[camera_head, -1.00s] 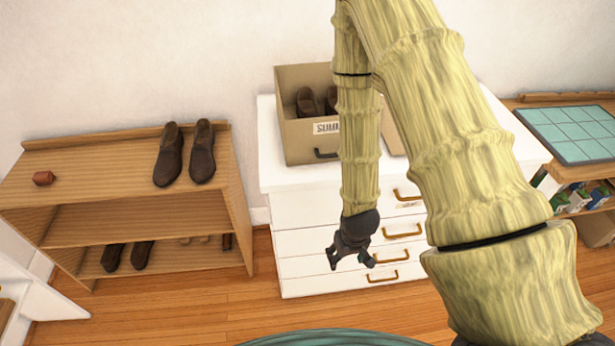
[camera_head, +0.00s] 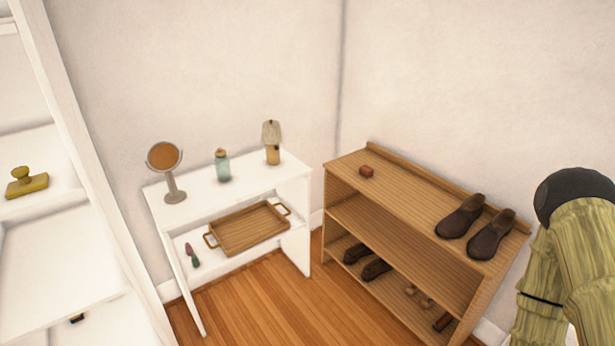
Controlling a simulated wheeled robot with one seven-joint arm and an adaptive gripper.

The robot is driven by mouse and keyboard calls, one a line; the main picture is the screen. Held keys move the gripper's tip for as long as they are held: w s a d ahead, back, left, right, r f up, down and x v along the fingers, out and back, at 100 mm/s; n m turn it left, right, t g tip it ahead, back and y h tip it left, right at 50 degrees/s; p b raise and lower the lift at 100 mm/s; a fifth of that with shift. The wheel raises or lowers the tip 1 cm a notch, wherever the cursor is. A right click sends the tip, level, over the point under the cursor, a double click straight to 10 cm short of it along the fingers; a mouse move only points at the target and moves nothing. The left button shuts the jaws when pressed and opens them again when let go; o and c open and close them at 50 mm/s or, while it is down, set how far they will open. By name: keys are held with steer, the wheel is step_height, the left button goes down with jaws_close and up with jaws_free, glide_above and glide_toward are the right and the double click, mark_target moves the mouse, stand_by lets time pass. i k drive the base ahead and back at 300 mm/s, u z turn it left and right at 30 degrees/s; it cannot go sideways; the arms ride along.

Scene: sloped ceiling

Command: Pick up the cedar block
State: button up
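A small reddish-brown block (camera_head: 366,171), which looks like the cedar block, lies on the top board of the wooden shoe rack (camera_head: 400,195), near its far left end. Nothing touches it. Part of my arm shows at the right edge of the view, beyond the right end of the rack. My gripper is outside the view, so its state does not show.
Dark shoes (camera_head: 461,216) stand on the rack's right top, with more below. A white table (camera_head: 222,198) left of the rack holds a round mirror (camera_head: 165,160), a jar (camera_head: 222,166) and a lamp (camera_head: 271,142). A wooden tray (camera_head: 248,230) lies underneath. Wooden floor (camera_head: 262,312) is clear in front.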

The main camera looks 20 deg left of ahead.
mark_target(365, 170)
steer(key=u, duration=1.35)
steer(key=i, duration=1.6)
steer(key=z, duration=0.2)
